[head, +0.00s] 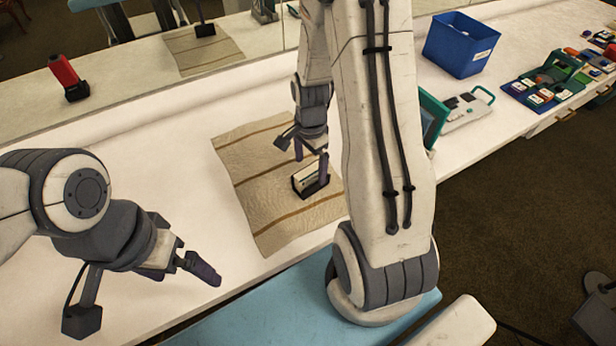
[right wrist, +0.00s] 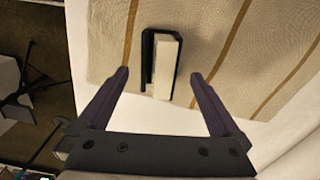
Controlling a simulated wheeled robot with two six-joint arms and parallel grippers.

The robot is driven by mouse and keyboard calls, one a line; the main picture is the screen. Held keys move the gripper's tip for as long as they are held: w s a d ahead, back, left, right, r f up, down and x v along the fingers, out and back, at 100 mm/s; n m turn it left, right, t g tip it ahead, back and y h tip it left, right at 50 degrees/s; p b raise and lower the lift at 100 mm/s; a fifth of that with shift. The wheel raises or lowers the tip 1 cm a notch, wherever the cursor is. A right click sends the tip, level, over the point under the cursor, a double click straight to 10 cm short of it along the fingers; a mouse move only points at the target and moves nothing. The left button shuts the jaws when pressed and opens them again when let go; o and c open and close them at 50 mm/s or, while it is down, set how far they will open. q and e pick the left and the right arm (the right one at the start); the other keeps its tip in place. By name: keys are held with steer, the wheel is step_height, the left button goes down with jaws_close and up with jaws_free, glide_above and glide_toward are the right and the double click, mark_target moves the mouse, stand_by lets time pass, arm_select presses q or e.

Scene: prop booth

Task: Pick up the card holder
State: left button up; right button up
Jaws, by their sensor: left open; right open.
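The card holder (head: 322,184) is a small black stand with a white block of cards in it. It rests on a beige cloth with brown stripes (head: 265,205). My right gripper (head: 311,157) is open, pointing down just above it. In the right wrist view the card holder (right wrist: 147,62) lies ahead, between the lines of the two open fingers (right wrist: 160,76), and neither finger visibly touches it. My left gripper (head: 203,270) is open and empty over the white table at the left, away from the cloth. Its finger gap is hard to see.
A blue bin (head: 460,45), a white and teal case (head: 466,110) and a tray of several coloured items (head: 545,88) stand to the right. A red and black object (head: 66,78) is at the far left. A mirror behind reflects the cloth. The table left of the cloth is clear.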

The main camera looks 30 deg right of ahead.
mark_target(311, 172)
steer(key=shift+s+f, duration=0.1)
steer(key=shift+f, duration=2.65)
steer(key=shift+d, duration=0.1)
jaws_close()
steer(key=shift+r, duration=0.1)
